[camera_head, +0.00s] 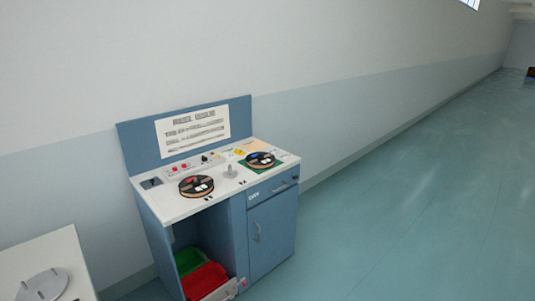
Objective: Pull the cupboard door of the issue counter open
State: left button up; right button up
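The issue counter (215,194) is a blue cabinet with a pale top and a sign on its tall back panel, standing against the wall left of centre. Its cupboard door (272,236) is at the lower right of the front and looks shut. A vertical bar handle (257,232) is near the door's left edge. A drawer (272,189) marked "DAY" sits above the door and looks shut. Neither of my grippers shows in the head view.
The counter's open left bay holds a green bin (189,260) and a red bin (205,281). Two reels (196,186) (260,160) lie on top. Another pale-topped station (45,268) is at the lower left. The floor (400,210) to the right is clear.

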aim_at(272, 223)
jog(key=i+j, duration=0.15)
jog(key=i, duration=0.5)
jog(key=i+j+z, duration=0.1)
jog(key=i, duration=0.55)
jog(key=i+l+u, duration=0.35)
jog(key=i+u, duration=0.15)
jog(key=i, duration=0.05)
